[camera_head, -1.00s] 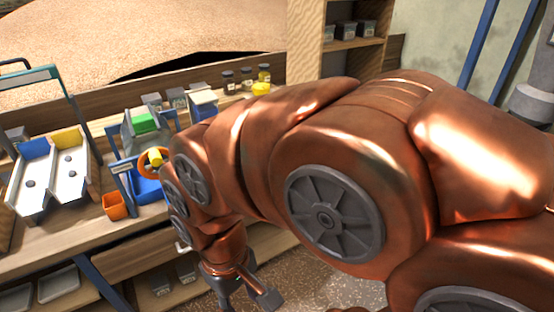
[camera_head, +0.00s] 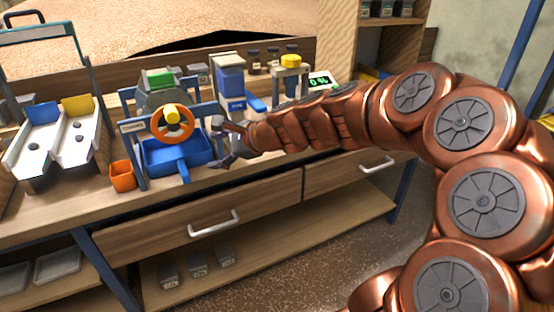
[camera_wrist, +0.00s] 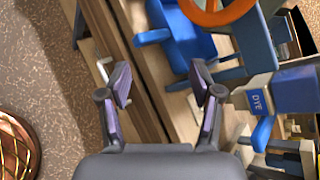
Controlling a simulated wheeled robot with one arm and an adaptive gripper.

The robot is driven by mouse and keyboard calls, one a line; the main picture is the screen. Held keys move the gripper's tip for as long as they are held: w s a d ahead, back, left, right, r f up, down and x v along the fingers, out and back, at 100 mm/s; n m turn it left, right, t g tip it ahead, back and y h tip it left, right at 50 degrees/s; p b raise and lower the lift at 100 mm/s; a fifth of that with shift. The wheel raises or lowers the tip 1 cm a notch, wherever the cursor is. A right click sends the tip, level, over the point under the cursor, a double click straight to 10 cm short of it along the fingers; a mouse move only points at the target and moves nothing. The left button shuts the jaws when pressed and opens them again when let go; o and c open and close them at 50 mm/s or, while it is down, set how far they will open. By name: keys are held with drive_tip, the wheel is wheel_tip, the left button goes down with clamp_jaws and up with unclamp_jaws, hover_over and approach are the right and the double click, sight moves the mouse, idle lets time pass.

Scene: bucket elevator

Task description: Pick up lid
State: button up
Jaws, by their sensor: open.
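No loose lid can be made out for certain. Small jars with dark caps (camera_head: 254,62) stand at the back of the bench in the head view. My gripper (camera_head: 219,143) is open and empty above the bench's front edge, right of the blue tray (camera_head: 172,152). In the wrist view my gripper (camera_wrist: 162,84) has its fingers spread, with the bench edge and drawer front behind them. The blue dispenser marked DYE (camera_wrist: 290,88) is to the right of the fingers there, and the orange wheel (camera_wrist: 217,12) is at the top.
The orange wheel (camera_head: 173,124) with its yellow hub stands over the blue tray. A yellow-topped press (camera_head: 291,62) and a green display (camera_head: 319,82) are to the right. An orange cup (camera_head: 122,176) and white chutes (camera_head: 52,140) are left. Drawers (camera_head: 200,212) are below.

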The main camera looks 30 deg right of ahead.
drive_tip(key=w+d+f+m+t+h+b, duration=0.1)
drive_tip(key=w+d+f+m+h+b, duration=0.15)
drive_tip(key=d+m, duration=0.4)
drive_tip(key=w+d+f+m+t+h+b, duration=0.15)
drive_tip(key=d+f+m, duration=0.25)
drive_tip(key=d, duration=0.6)
drive_tip(key=w+d+f+m+t+h+b, duration=0.15)
drive_tip(key=d+f+m, duration=0.3)
drive_tip(key=d, duration=0.45)
drive_tip(key=shift+g+h, duration=0.3)
drive_tip(key=shift+h, duration=0.15)
drive_tip(key=shift+w+r+b+x, duration=0.1)
drive_tip(key=shift+r+b+x, duration=0.15)
drive_tip(key=shift+x, duration=0.9)
drive_tip(key=shift+w+r+b+x, duration=0.15)
drive_tip(key=shift+b+x, duration=0.15)
drive_tip(key=shift+x, duration=0.85)
drive_tip(key=shift+r+b+x, duration=0.2)
drive_tip(key=shift+b+x, duration=0.05)
drive_tip(key=shift+x, duration=0.9)
drive_tip(key=shift+d, duration=0.1)
clamp_jaws()
